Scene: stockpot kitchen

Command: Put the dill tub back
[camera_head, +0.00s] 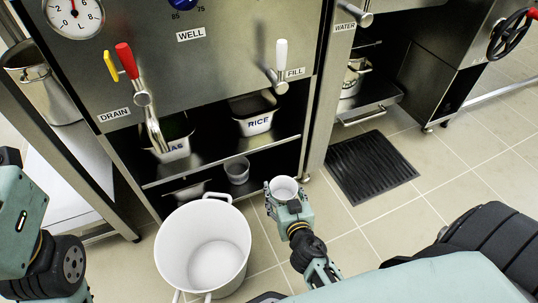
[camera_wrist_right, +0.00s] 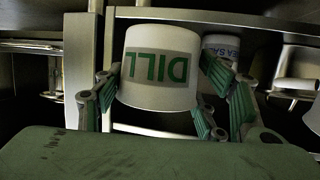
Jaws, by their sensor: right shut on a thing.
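The dill tub (camera_head: 283,188) is a small white tub with an open top in the head view. In the right wrist view the tub (camera_wrist_right: 159,66) shows large green DILL lettering on its side. My right gripper (camera_head: 288,197) is shut on it, with one finger on each side. The tub is held in the air before the shelf unit, right of the large white pot. My left arm shows at the left edge of the head view, but its gripper is not in view.
The large white pot (camera_head: 205,250) stands on the floor. The lower shelf holds a small grey tub (camera_head: 237,170); the upper shelf holds a RICE bin (camera_head: 256,122) and another labelled bin (camera_head: 173,150). A sea salt tub (camera_wrist_right: 218,46) shows behind the dill tub. A black mat (camera_head: 370,165) lies right.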

